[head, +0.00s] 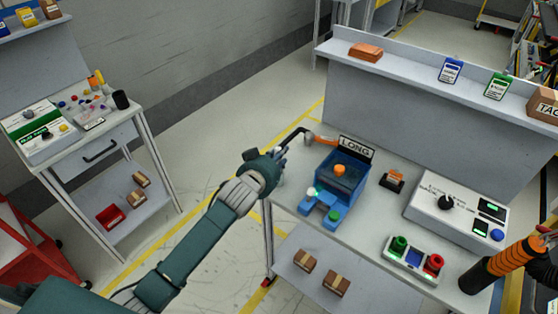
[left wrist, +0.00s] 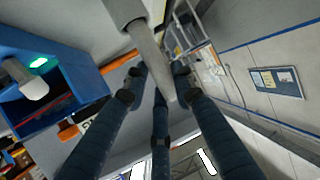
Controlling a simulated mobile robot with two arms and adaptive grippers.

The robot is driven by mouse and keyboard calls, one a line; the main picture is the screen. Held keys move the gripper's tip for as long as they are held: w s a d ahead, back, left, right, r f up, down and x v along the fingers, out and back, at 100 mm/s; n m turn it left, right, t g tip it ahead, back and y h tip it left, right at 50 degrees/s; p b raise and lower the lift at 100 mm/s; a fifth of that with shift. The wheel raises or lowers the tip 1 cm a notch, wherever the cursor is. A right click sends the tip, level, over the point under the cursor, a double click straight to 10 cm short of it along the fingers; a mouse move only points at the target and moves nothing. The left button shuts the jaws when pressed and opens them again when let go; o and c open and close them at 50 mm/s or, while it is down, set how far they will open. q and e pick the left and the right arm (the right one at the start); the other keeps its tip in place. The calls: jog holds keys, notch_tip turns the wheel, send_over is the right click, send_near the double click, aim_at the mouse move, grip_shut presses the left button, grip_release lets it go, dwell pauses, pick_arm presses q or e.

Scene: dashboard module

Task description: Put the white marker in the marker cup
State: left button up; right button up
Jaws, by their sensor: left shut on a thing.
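My left gripper (head: 281,153) is at the left edge of the right-hand table, beside the blue box. In the left wrist view its three dark fingers (left wrist: 158,88) close around a slim pale thing (left wrist: 150,50), which looks like the white marker, grey in shadow. It is thicker at the top of the picture and tapers toward the fingertips. In the head view the hand hides most of it. A dark cup (head: 120,99), which may be the marker cup, stands at the right edge of the left-hand table.
The blue box (head: 343,178) has an orange knob and a LONG sign (head: 356,149). A white control box (head: 457,215) and a red-green button panel (head: 414,260) stand farther right. Small parts crowd the left-hand table (head: 86,135). Open floor (head: 205,150) lies between the tables.

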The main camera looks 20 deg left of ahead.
pick_arm(q)
notch_tip(320, 180, down, 2)
jog(key=shift+f, duration=0.2)
jog(key=o, duration=0.9)
jog(key=shift+o, duration=0.2)
jog(key=shift+s, duration=0.1)
jog(key=b+v, duration=0.1)
jog(key=v, duration=1.1)
jog(key=shift+b, duration=0.35)
jog(key=shift+r, duration=0.15)
